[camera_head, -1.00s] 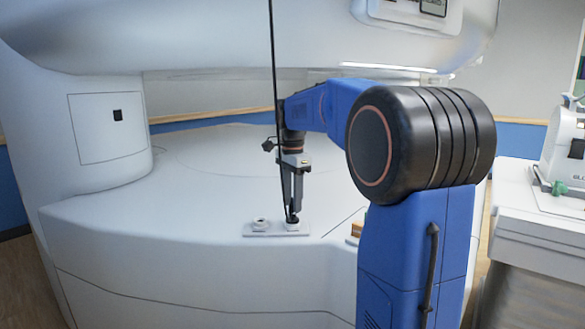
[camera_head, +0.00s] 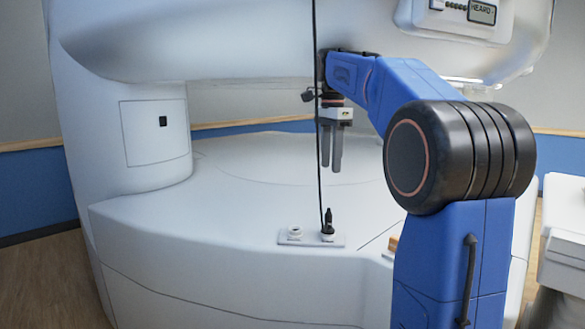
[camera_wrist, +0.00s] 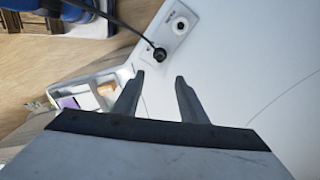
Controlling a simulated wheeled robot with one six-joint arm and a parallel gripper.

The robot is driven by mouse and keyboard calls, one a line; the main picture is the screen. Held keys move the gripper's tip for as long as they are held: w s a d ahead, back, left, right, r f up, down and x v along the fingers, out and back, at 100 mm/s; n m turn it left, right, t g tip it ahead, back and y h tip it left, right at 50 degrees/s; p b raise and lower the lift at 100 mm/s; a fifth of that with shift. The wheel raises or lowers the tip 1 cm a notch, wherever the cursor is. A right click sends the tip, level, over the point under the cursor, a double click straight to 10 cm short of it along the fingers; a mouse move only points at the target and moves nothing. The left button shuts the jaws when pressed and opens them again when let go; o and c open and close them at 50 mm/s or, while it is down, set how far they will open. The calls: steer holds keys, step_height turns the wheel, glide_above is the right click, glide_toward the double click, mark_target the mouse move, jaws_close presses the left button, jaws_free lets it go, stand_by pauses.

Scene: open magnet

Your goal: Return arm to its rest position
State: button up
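My gripper (camera_head: 331,166) points down above the white bed of the magnet (camera_head: 250,170), with clear space below its fingers. In the wrist view its two fingers (camera_wrist: 158,80) are apart with nothing between them. A black plug on a cable (camera_head: 328,218) stands upright in the right socket of a small white plate (camera_head: 312,240) at the bed's front edge. The plate's left socket (camera_head: 294,232) is empty. The plug (camera_wrist: 160,54) and the plate (camera_wrist: 172,28) also show in the wrist view, ahead of the fingertips.
The magnet's upper body (camera_head: 280,40) overhangs the bed close above my arm. The black cable (camera_head: 316,110) hangs down in front of the bed. A white cabinet (camera_head: 567,235) stands at the right. A tray with small items (camera_wrist: 85,95) shows in the wrist view.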

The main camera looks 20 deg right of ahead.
steer(key=s+a+f+n+t, duration=0.1)
steer(key=s+a+f+n, duration=0.4)
steer(key=s+f, duration=0.5)
steer(key=s+a+f+n+t, duration=0.2)
steer(key=s+a+f+n, duration=0.3)
steer(key=s+f+n, duration=0.2)
steer(key=s+a+f+n+t, duration=0.1)
steer(key=s+a+f+n, duration=0.4)
steer(key=s+f, duration=0.7)
steer(key=shift+s+a+f+n+t, duration=0.35)
steer(key=shift+s+n, duration=0.25)
steer(key=shift+n, duration=0.2)
steer(key=shift+r, duration=0.1)
